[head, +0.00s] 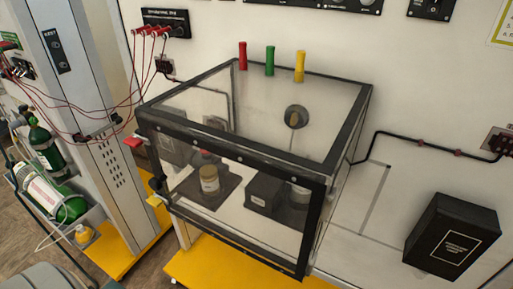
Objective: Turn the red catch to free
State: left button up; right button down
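A clear-walled box with a black frame (318,200) stands in the middle of the head view. A small red piece (133,142) sticks out at the box's upper left front corner; it looks like the red catch, but it is too small to tell how it is turned. A yellow piece (155,201) sits lower on the same left side, near a dark fitting. A red upright handle (242,56) stands behind the box, beside a green one (270,60) and a yellow one (300,66). Neither of my grippers is in view.
Inside the box are a jar (209,180) and a dark block (263,194). Red cables (112,110) hang left of the box, near a grey column (88,62). A black box (452,236) is at right.

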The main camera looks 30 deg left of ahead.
aim_at(136, 140)
jog(key=k+j+u, duration=0.1)
jog(key=u, duration=1.4)
jog(key=k+j, duration=0.05)
